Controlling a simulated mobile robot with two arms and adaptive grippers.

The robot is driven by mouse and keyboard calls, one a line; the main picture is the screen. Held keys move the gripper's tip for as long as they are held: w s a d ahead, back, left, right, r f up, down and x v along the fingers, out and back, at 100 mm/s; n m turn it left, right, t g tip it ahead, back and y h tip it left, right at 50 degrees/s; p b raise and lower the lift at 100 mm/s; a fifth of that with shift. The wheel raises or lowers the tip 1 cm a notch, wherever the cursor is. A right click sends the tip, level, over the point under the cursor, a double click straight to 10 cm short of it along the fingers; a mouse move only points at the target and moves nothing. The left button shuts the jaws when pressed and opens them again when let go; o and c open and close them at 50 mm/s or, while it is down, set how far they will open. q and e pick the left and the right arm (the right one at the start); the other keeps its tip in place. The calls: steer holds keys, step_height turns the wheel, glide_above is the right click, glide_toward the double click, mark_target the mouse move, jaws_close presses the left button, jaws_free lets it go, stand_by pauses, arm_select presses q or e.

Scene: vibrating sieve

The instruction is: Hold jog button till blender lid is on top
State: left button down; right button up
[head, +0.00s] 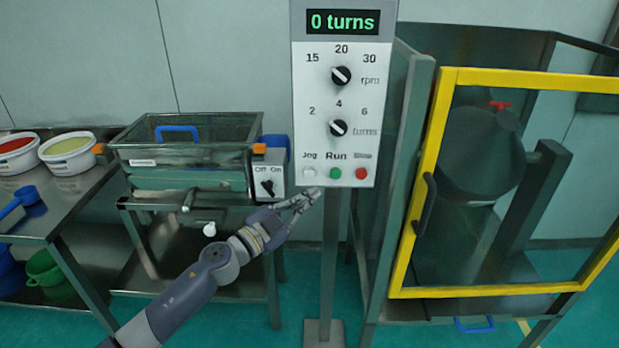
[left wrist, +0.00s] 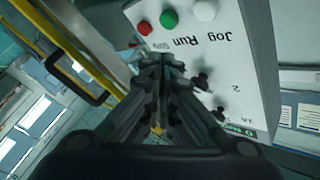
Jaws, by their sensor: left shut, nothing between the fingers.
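The control panel (head: 303,100) stands upright on a post, and its display reads "0 turns". The white Jog button (head: 308,172) is at its lower left; it also shows in the left wrist view (left wrist: 205,10). The blender drum (head: 475,155) is behind the yellow-framed guard, with a red-handled lid (head: 500,106) at its upper right. My left gripper (head: 311,196) is shut and empty, just below the Jog button and apparently apart from it. In the left wrist view its fingertips (left wrist: 159,62) lie near the panel's button end. My right gripper is out of view.
A green Run button (head: 335,173) and a red button (head: 361,174) sit right of Jog. The yellow guard door (head: 442,190) stands right of the panel. A sieve (head: 190,170) with an Off/On switch is left. Tubs (head: 68,153) stand on the left table.

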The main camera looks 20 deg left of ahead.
mark_target(309, 173)
arm_select(q)
steer(key=shift+w+a+b, duration=0.3)
steer(key=shift+w+b, duration=0.05)
steer(key=shift+w, duration=0.7)
steer(key=shift+w+a+b, duration=0.25)
steer(key=shift+w+b, duration=0.15)
steer(key=shift+w, duration=0.65)
steer(key=shift+w+a+b, duration=0.3)
steer(key=shift+w+b, duration=0.05)
steer(key=shift+w, duration=0.7)
steer(key=shift+w, duration=0.1)
steer(key=shift+w+a, duration=0.15)
steer(key=shift+w, duration=0.15)
